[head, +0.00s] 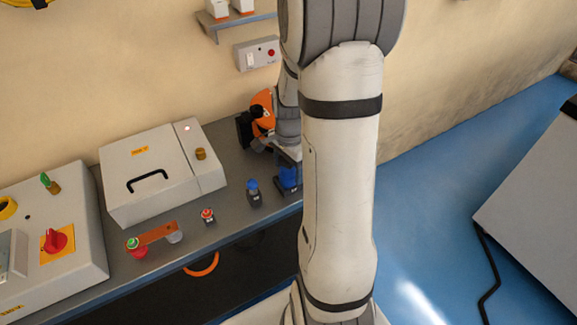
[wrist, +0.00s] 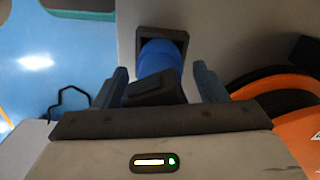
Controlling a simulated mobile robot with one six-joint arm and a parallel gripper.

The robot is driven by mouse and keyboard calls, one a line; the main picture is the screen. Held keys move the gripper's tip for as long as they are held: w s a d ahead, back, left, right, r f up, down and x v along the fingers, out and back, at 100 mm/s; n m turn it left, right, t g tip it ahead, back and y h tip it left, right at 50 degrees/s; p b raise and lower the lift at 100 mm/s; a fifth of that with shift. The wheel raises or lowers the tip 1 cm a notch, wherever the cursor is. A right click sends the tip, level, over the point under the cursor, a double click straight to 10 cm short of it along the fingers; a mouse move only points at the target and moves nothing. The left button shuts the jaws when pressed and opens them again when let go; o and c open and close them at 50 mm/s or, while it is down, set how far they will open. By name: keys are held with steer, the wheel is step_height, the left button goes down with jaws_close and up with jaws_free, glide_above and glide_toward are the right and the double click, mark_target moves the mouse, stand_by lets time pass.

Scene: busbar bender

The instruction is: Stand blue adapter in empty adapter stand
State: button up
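The blue adapter (wrist: 160,58) has a blue body and a dark block (wrist: 150,92) at its near end. In the wrist view its far end sits in a square dark stand (wrist: 178,42). In the head view the blue adapter (head: 288,175) shows beneath my gripper (head: 287,157), partly hidden by my arm. My gripper (wrist: 160,88) is open, with one finger on each side of the adapter and a gap visible at the right finger. Another small blue piece (head: 252,185) stands in a dark holder (head: 255,200) to the left. I cannot pick out an empty stand.
A red-topped piece (head: 208,214) and an orange-brown bar (head: 157,233) are farther left on the grey bench (head: 235,222). A box with a black handle (head: 150,180) stands behind them. An orange and black object (head: 262,112) is close behind my gripper.

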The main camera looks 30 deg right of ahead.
steer(key=shift+o, duration=0.4)
steer(key=shift+r, duration=0.15)
step_height(320, 180, up, 8)
steer(key=shift+d+f, duration=0.1)
steer(key=shift+f, duration=0.15)
stand_by(0.3)
steer(key=s+a+r+n+t, duration=0.3)
steer(key=s+a+r+n, duration=0.5)
steer(key=s+a+n, duration=0.4)
steer(key=a+n, duration=0.1)
steer(key=n, duration=0.2)
steer(key=shift+s+r+n, duration=0.15)
steer(key=shift+s+n, duration=0.05)
steer(key=shift+n, duration=0.1)
steer(key=shift+c, duration=0.5)
